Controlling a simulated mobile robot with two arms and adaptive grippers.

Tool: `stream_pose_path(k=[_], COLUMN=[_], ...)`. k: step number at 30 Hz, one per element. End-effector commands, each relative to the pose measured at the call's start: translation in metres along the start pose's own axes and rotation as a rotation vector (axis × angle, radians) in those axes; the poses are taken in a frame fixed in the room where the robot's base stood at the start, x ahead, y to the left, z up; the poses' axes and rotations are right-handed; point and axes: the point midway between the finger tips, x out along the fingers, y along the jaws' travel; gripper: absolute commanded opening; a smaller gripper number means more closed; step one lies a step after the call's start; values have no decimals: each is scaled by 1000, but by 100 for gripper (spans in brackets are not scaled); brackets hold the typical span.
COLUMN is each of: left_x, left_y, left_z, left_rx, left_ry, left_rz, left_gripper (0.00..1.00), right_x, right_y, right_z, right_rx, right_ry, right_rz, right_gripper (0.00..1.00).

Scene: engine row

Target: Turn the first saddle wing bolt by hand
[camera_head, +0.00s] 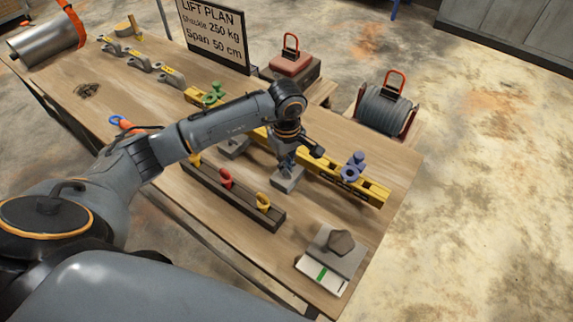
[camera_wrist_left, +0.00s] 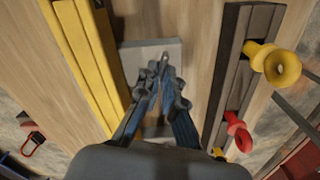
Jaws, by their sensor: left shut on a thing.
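My left gripper (camera_head: 287,160) points down over a flat grey block (camera_head: 288,180) on the table, beside the yellow beam. In the left wrist view its fingers (camera_wrist_left: 162,82) are shut over the same grey block (camera_wrist_left: 170,52). They close on a small grey part, which looks like the wing bolt and is mostly hidden between the fingertips. A second grey block (camera_head: 234,150) lies partly behind my left arm. The yellow beam (camera_head: 325,173) carries a blue fitting (camera_head: 352,168) and a green fitting (camera_head: 212,96). My right gripper is not in view.
A dark rail (camera_head: 227,192) with red and yellow hooks (camera_head: 263,202) runs close in front of the gripper. A grey plate with a stone (camera_head: 341,242) lies at the near corner. Shackles (camera_head: 140,62), a sign (camera_head: 213,30) and weights with red handles (camera_head: 290,62) stand farther back.

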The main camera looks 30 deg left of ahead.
Motion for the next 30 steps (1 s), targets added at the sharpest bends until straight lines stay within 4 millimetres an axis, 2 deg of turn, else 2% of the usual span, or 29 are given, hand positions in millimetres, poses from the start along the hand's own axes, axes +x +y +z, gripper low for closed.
stream_pose_path(k=[6,10,15,25,26,28,30], left_x=[6,5,1,0,0,0,0], left_y=[2,3,3,2,2,2,2], left_z=[-2,-1,-1,-1,-1,-1,-1], left_rx=[-181,-300,-388,-400,-400,-399,-399], left_ry=[3,2,1,0,0,0,0], left_rz=[3,3,2,0,0,0,0], left_gripper=[0,0,0,0,12,27,29], right_x=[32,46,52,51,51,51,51], right_y=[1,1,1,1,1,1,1], right_z=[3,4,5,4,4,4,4], right_rx=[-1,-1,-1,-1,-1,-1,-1], right_ry=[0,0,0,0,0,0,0], right_rz=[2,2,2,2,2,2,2], right_gripper=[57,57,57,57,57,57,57])
